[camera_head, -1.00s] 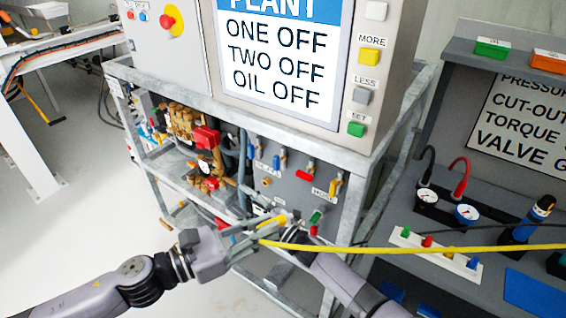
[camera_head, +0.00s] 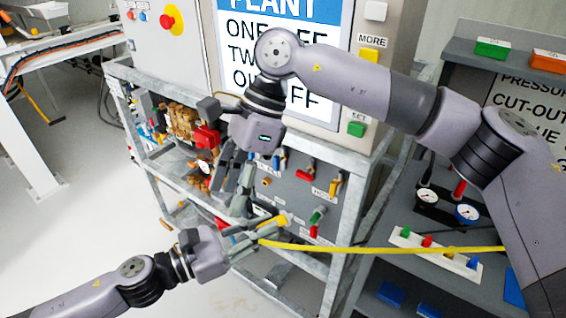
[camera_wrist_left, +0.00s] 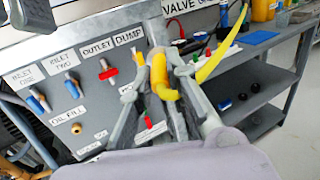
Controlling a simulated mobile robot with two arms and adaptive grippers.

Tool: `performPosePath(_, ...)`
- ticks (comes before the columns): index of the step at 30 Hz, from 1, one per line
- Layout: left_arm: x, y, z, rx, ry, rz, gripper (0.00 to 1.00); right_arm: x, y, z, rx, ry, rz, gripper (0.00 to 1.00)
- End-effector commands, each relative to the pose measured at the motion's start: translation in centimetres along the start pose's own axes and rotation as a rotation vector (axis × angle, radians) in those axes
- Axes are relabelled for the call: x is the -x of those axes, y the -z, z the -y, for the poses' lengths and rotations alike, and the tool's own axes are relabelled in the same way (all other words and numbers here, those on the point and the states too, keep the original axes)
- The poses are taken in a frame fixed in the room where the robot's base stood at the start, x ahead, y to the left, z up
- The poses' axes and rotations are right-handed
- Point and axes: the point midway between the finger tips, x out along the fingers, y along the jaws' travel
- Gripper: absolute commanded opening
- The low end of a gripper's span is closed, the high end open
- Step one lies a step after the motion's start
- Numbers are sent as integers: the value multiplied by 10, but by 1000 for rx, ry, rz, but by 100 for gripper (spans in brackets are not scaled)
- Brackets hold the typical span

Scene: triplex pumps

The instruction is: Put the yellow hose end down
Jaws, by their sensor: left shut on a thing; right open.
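The yellow hose (camera_head: 390,248) runs from the right across to my left gripper (camera_head: 268,229). The left gripper, its arm coming in from the lower left, is shut on the yellow hose end (camera_head: 279,220) in front of the panel's lower part. In the left wrist view the hose end (camera_wrist_left: 159,72) sits between the two fingers and the hose bends away to the upper right. My right gripper (camera_head: 236,200) is open and points down just left of the hose end, before the panel. Its fingers look empty.
The panel has valve levers, including a red one (camera_head: 306,175) and a green one (camera_head: 318,215). A grey metal frame (camera_head: 343,215) surrounds it. At right, a bench holds gauges (camera_head: 428,196) and a white rack (camera_head: 432,250). The floor at left (camera_head: 100,220) is clear.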

Motion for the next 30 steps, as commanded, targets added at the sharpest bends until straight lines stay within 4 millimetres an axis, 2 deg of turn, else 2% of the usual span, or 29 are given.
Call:
performPosePath(3,0,0,0,0,0,1,0,28,30,-7,76,57,-232,50)
performPosePath(6,0,0,0,0,0,1,0,46,48,-12,108,82,-367,50)
performPosePath(9,0,0,0,0,0,1,0,59,59,-15,122,96,-448,50)
performPosePath(12,0,0,0,0,0,1,0,62,64,-16,128,102,-486,50)
performPosePath(17,0,0,0,0,0,1,0,48,73,-14,129,99,-491,50)
performPosePath(30,0,0,0,0,0,1,0,-22,109,-5,128,100,-487,50)
